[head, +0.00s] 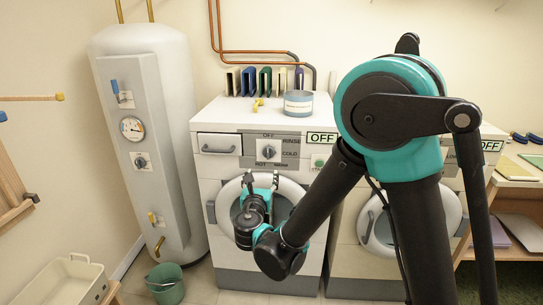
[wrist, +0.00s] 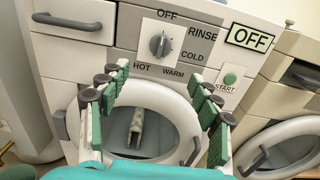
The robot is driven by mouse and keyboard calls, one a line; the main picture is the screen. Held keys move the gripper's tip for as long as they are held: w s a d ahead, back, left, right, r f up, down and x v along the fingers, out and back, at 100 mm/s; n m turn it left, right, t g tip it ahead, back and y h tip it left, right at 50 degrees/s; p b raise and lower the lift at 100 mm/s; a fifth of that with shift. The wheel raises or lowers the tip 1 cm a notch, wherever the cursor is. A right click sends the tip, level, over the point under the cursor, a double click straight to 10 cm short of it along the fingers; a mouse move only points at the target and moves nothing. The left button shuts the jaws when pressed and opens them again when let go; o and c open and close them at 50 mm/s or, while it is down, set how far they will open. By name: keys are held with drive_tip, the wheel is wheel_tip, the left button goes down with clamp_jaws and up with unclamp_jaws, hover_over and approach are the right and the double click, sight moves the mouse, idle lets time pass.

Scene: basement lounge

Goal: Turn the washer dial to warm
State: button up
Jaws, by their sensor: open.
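The washer dial (head: 267,152) is a grey knob on a pale square plate on the left washer's front panel. It also shows in the wrist view (wrist: 160,45), ringed by the words OFF, RINSE, COLD, WARM and HOT. Its raised grip stands close to upright, towards OFF at the top. WARM (wrist: 173,73) is printed below the knob. The washer's sign (wrist: 249,38) reads OFF. My gripper (head: 262,179) is open and empty in front of the washer door, below the dial. In the wrist view its green-padded fingers (wrist: 160,78) are spread below the dial, apart from it.
A green START button (wrist: 230,79) sits right of the dial and a drawer handle (wrist: 67,21) left of it. The round door (wrist: 137,146) is below. A blue-grey tin (head: 298,104) stands on the washer. A second washer is at right, a boiler (head: 136,190) at left.

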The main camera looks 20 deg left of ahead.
sight(268, 154)
drive_tip(key=x, duration=1.6)
drive_tip(key=shift+w+d, duration=0.1)
drive_tip(key=shift+w, duration=0.15)
drive_tip(key=shift+c, duration=0.3)
drive_tip(key=c, duration=1.1)
drive_tip(key=shift+o, duration=0.2)
